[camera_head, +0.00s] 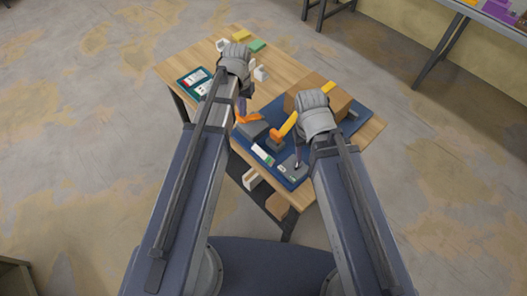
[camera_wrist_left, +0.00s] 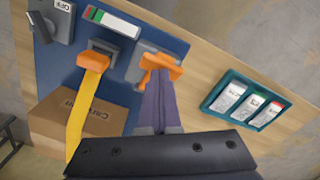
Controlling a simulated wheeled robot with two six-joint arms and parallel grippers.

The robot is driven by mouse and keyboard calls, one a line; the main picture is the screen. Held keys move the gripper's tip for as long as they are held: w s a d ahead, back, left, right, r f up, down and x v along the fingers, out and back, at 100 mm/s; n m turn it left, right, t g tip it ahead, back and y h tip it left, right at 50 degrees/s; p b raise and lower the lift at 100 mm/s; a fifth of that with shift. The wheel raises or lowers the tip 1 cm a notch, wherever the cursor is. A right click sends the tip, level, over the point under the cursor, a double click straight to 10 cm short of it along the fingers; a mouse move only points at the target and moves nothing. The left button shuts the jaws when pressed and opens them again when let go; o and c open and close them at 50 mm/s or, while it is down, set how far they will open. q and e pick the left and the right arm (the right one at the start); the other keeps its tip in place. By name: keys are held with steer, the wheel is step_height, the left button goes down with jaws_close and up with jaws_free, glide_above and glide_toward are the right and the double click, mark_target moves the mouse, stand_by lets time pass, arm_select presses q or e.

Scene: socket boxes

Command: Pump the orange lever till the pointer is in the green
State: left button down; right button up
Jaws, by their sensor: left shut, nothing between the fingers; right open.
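An orange lever (camera_head: 284,128) with a long yellow-orange arm rises from a grey base on the blue board; it also shows in the left wrist view (camera_wrist_left: 92,62). A second orange piece (camera_wrist_left: 160,67) sits on a grey block beside it. The gauge (camera_head: 263,153) is a white box with a green and red strip, clearer in the left wrist view (camera_wrist_left: 110,21); its pointer is too small to make out. My left gripper (camera_head: 241,105) is shut and empty, its tips at the second orange piece; contact is unclear. My right gripper (camera_head: 298,158) is open above a grey switch box.
A carton (camera_head: 342,101) stands on the board's far right side, under the lever's arm. A teal tray (camera_wrist_left: 207,105) with several cards lies left of the board in the head view. Yellow and green blocks (camera_head: 257,45) lie at the table's far end.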

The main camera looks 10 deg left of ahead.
stand_by(0.3)
arm_select(q)
step_height(320, 180, up, 5)
steer(key=p, duration=0.5)
steer(key=shift+s+d+f, duration=0.1)
steer(key=shift+s, duration=0.05)
steer(key=s+d+f+m+y+b, duration=0.1)
steer(key=s+d+f+m+b, duration=0.1)
steer(key=s+d, duration=0.8)
steer(key=s+f+b, duration=0.1)
steer(key=s, duration=0.3)
steer(key=shift+d+f, duration=0.1)
